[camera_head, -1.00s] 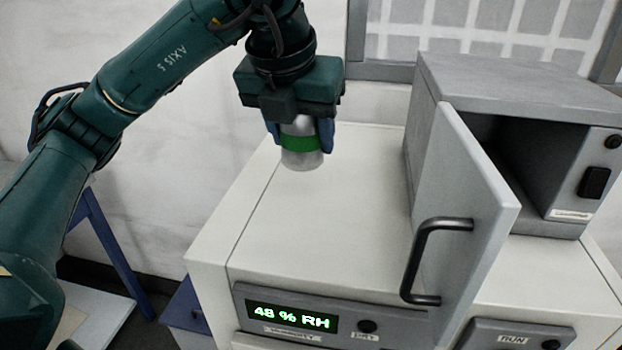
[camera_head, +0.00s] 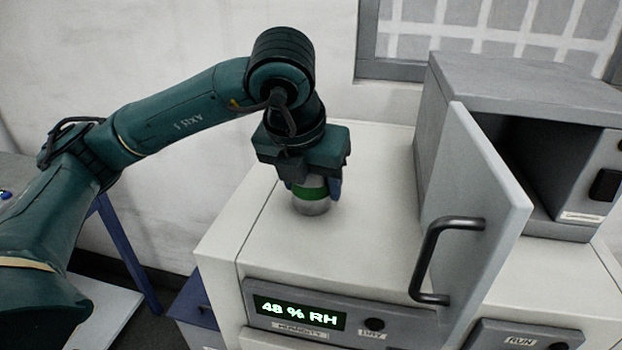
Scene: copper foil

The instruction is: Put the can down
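The can (camera_head: 312,207) is silver with a green band and stands upright in my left gripper (camera_head: 314,190). The gripper points down, with its blue fingers on either side of the can. The can's upper part is hidden by the gripper. The can's bottom is at or just above the white cabinet top (camera_head: 365,225); I cannot tell whether it touches. My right gripper is not in view.
A grey oven-like box (camera_head: 520,80) stands to the right, its door (camera_head: 470,200) with a black handle (camera_head: 432,260) swung open. A humidity panel (camera_head: 340,318) reading 48 % RH is on the cabinet front. The cabinet top around the can is clear.

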